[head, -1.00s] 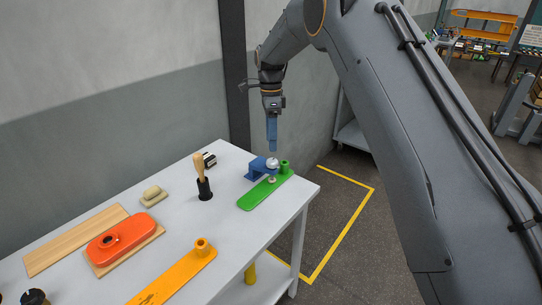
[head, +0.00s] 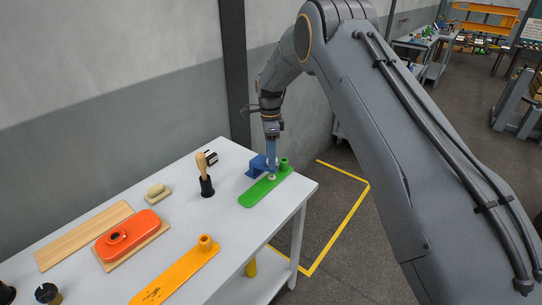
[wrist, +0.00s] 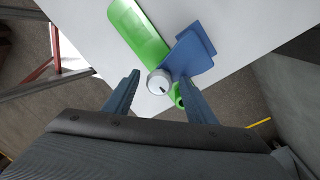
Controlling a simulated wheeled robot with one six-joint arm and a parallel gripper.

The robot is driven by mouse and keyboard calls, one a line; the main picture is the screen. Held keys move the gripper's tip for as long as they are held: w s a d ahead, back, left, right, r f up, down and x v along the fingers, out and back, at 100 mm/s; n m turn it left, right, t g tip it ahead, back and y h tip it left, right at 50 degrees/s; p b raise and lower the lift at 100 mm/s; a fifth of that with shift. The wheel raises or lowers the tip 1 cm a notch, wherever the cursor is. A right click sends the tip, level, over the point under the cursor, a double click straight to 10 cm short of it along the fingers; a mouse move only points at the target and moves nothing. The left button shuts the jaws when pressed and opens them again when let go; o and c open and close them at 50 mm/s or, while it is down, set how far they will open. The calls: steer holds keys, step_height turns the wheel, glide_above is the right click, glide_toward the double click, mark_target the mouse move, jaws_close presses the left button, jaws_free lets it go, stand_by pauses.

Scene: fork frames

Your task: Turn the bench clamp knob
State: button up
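The bench clamp is a blue bracket (head: 257,166) on a green plate (head: 262,190) near the table's right corner. In the wrist view, the blue bracket (wrist: 193,50) and the green plate (wrist: 138,30) lie ahead of the fingers. The round pale knob (wrist: 158,82) has a dark mark on its top. My gripper (wrist: 160,77) is open, with one finger on each side of the knob and gaps showing.
The wall is behind.

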steer(key=c, duration=0.9)
steer(key=shift+n+b, duration=0.3)
steer(key=shift+b, duration=0.1)
steer(key=n+b, duration=0.2)
steer(key=shift+f+n+b, duration=0.1)
steer(key=shift+n+b, duration=0.2)
steer(key=shift+n, duration=0.1)
steer(key=n+b, duration=0.1)
steer(key=n, duration=0.1)
steer(key=n+b, duration=0.2)
steer(key=n, duration=0.1)
steer(key=shift+s+t+h, duration=0.2)
steer(key=shift+t+h, duration=0.1)
steer(key=shift+h, duration=0.1)
steer(key=n+b, duration=0.1)
steer(key=n, duration=0.2)
steer(key=n+b, duration=0.1)
steer(key=n, duration=0.2)
steer(key=shift+s+d+n+t, duration=0.1)
steer(key=shift+s+n+t, duration=0.1)
steer(key=shift+n+t, duration=0.15)
steer(key=n, duration=0.3)
steer(key=n+b, duration=0.1)
steer(key=n, duration=0.2)
steer(key=shift+s+d+f+n+t, duration=0.1)
steer(key=shift+s+n+t, duration=0.05)
steer(key=shift+n+t, duration=0.15)
